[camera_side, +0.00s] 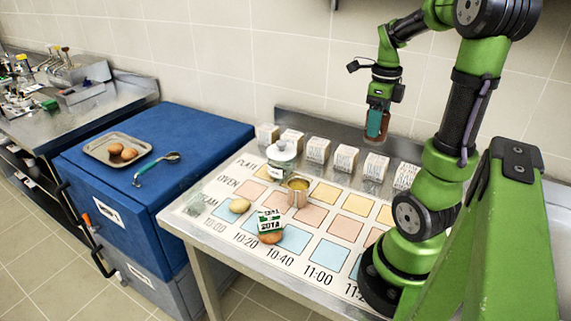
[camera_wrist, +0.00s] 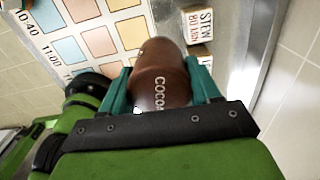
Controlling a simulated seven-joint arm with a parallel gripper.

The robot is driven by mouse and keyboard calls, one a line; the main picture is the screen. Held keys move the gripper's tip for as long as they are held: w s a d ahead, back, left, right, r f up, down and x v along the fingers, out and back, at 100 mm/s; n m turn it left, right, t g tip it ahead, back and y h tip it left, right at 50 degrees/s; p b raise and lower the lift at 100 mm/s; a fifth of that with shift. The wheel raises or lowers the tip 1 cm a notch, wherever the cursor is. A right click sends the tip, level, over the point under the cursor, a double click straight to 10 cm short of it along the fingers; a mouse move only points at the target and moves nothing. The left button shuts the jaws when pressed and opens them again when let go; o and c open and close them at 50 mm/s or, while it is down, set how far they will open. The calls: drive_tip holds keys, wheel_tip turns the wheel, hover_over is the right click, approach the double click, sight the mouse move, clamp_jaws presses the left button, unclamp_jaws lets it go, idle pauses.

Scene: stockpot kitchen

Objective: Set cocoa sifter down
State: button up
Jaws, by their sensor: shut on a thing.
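The cocoa sifter (camera_wrist: 158,82) is a rounded brown container with pale lettering that begins "COCO". In the wrist view it sits between the two teal fingers of my gripper (camera_wrist: 161,88), which are shut on it from both sides. In the side view my gripper (camera_side: 379,108) points down and holds the brown sifter (camera_side: 373,132) in the air, above the back part of the table, near the row of white blocks. The lower end of the sifter is apart from the tabletop.
The steel table has a printed chart (camera_side: 310,218) of coloured squares. On it stand a lidded pot (camera_side: 281,160), a copper-coloured cup (camera_side: 298,191), a small labelled packet (camera_side: 270,222) and round brown items. Several white lettered blocks (camera_side: 318,150) line the back. A blue cabinet (camera_side: 185,130) is left.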

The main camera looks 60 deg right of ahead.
drive_tip(key=w+r+n, duration=0.1)
drive_tip(key=w+r, duration=0.1)
drive_tip(key=w, duration=1.6)
drive_tip(key=w+a+f+n, duration=0.1)
drive_tip(key=w+a+f, duration=0.1)
drive_tip(key=w+a, duration=0.55)
drive_tip(key=w+a+f+n, duration=0.15)
drive_tip(key=w+a, duration=0.25)
drive_tip(key=w, duration=0.7)
drive_tip(key=shift+m, duration=0.45)
drive_tip(key=shift+s+a+f, duration=0.1)
drive_tip(key=shift+s+f, duration=0.05)
drive_tip(key=shift+f, duration=3.6)
drive_tip(key=shift+s+a+f, duration=0.1)
drive_tip(key=shift+f, duration=3.65)
drive_tip(key=shift+f, duration=0.1)
drive_tip(key=o, duration=1.2)
drive_tip(key=shift+c, duration=0.2)
